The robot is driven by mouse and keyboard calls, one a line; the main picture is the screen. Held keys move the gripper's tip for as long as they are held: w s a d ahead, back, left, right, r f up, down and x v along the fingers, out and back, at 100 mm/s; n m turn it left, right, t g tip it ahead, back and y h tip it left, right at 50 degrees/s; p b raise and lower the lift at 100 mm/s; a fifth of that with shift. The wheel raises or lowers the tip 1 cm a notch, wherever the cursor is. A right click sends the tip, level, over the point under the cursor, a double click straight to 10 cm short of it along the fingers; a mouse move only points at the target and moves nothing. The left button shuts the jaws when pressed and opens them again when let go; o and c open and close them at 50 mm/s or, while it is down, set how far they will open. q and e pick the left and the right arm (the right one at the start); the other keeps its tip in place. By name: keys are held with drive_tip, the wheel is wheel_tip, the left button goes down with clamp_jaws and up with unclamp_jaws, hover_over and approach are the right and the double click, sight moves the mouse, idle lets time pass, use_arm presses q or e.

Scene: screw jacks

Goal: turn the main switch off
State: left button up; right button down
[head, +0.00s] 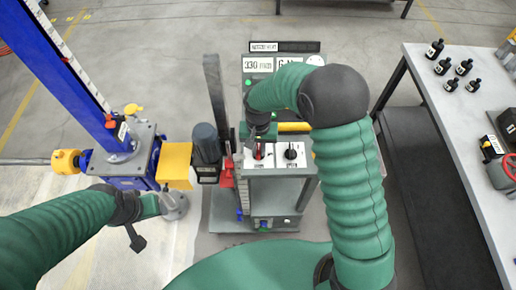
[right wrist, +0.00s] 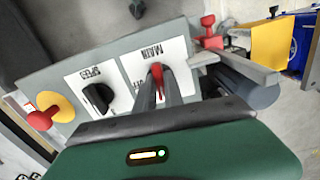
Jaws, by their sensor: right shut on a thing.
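The main switch is a red knob (right wrist: 157,70) on a white plate marked MAIN, upside down in the right wrist view. In the head view it shows as a small red spot (head: 259,152) on the panel. My right gripper (right wrist: 163,88) is shut on the red knob, with its two grey fingers on either side of it. In the head view the right gripper (head: 254,146) is partly hidden by its own wrist. The exact angle of the knob is hard to read. My left gripper (head: 138,238) is at the lower left, away from the panel; its jaws are unclear.
A black SPEED knob (right wrist: 98,97) is beside the main switch. A red button on a yellow base (right wrist: 50,110) is at the panel's end. A blue column (head: 75,75) with a yellow block (head: 174,165) stands left. A table (head: 440,110) with black bottles is right.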

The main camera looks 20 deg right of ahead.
drive_tip(key=shift+w+d+r+m, duration=0.15)
drive_tip(key=shift+w+r+m, duration=0.15)
drive_tip(key=shift+m, duration=0.4)
drive_tip(key=m, duration=0.2)
drive_tip(key=shift+m, duration=0.3)
drive_tip(key=m+p, duration=0.1)
drive_tip(key=m, duration=0.2)
drive_tip(key=shift+m, duration=0.3)
drive_tip(key=m+p, duration=0.2)
drive_tip(key=m, duration=0.2)
drive_tip(key=shift+r+m, duration=0.1)
drive_tip(key=shift+m, duration=0.2)
drive_tip(key=shift+m+p, duration=1.45)
drive_tip(key=shift+m, duration=1.05)
drive_tip(key=c, duration=1.4)
unclamp_jaws()
drive_tip(key=shift+f, duration=0.2)
drive_tip(key=shift+c, duration=0.2)
drive_tip(key=shift+f, duration=0.1)
